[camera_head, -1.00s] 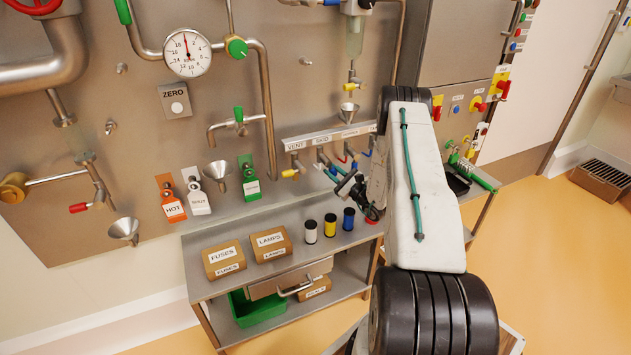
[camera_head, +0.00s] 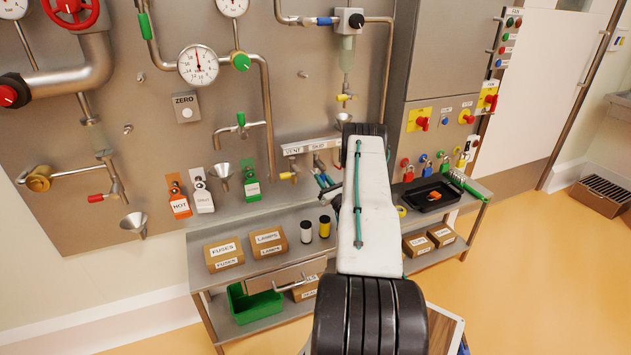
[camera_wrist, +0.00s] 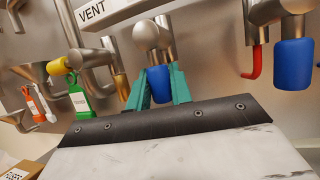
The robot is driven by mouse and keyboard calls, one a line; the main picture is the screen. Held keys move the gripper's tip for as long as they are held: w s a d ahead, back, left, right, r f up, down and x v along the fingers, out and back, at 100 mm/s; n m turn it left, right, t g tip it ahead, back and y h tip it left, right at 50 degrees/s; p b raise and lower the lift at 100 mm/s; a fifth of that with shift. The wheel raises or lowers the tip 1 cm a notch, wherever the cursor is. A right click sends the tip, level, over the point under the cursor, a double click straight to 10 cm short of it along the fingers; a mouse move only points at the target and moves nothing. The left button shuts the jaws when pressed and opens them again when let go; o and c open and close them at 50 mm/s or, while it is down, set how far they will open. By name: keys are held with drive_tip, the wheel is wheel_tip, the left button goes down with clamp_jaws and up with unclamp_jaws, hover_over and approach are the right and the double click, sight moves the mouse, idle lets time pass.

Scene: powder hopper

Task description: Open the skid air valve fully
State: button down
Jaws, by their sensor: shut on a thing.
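The skid air valve hangs under the SKID label (camera_head: 318,146) on the back panel, partly hidden by my arm in the head view. In the wrist view, its body (camera_wrist: 150,36) is a rounded metal fitting with a blue handle (camera_wrist: 158,84) pointing down. My gripper (camera_wrist: 160,90) has its teal fingers on either side of that blue handle, shut on it. In the head view, my gripper (camera_head: 323,181) is small and partly covered by my arm. How far the valve is turned cannot be told.
The yellow-handled VENT valve (camera_wrist: 64,66) is to the left. A red lever (camera_wrist: 253,62) and another blue handle (camera_wrist: 293,66) are to the right.

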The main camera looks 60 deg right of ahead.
drive_tip(key=shift+s+f, duration=0.1)
drive_tip(key=shift+f, duration=0.05)
drive_tip(key=c, duration=1.3)
unclamp_jaws()
drive_tip(key=shift+o, duration=0.2)
drive_tip(key=v, duration=0.7)
drive_tip(key=shift+s, duration=0.3)
drive_tip(key=shift+a+f, duration=0.1)
